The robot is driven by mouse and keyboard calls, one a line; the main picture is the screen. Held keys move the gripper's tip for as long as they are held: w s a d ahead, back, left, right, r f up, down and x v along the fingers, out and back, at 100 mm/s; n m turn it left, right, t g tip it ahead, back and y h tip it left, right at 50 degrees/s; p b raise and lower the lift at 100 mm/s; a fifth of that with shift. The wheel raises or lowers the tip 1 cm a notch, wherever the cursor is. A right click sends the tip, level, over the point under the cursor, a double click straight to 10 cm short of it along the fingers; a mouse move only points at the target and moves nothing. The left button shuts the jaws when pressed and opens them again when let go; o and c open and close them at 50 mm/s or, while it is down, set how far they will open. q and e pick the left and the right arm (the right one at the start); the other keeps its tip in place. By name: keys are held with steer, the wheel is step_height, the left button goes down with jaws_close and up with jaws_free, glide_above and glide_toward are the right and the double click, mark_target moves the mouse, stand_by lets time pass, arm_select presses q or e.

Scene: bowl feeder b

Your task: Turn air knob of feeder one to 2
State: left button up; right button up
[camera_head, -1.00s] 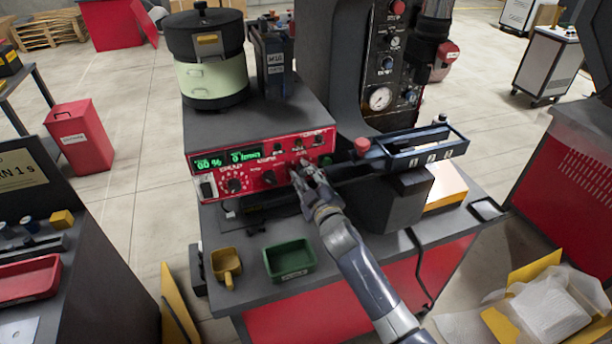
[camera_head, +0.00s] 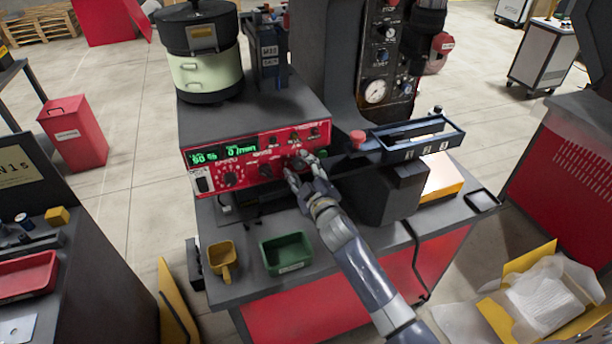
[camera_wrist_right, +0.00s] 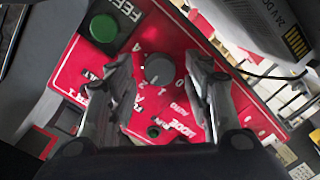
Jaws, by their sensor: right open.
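The red control panel (camera_head: 255,157) of the feeder faces me under the bowl, with two green displays and several black knobs. In the right wrist view, a grey round knob (camera_wrist_right: 158,70) sits on the red panel with white numbers around it, including 0, 1, 2 and 4. Its pointer is too small to read with certainty. My right gripper (camera_head: 304,170) is open at the right part of the panel. In the wrist view its two fingers (camera_wrist_right: 160,95) stand on either side of the knob, with visible gaps. In the head view the gripper hides that knob. My left gripper is not in view.
A green button (camera_wrist_right: 103,28) is close to the left finger. A red-capped post (camera_head: 357,137) and a dark rail tray (camera_head: 415,140) stand right of the gripper. A green bin (camera_head: 287,254) and a yellow scoop (camera_head: 223,258) lie on the table below the panel.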

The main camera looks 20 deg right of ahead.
steer(key=s, duration=1.1)
steer(key=shift+s+d+r, duration=0.25)
steer(key=shift+s+r, duration=0.15)
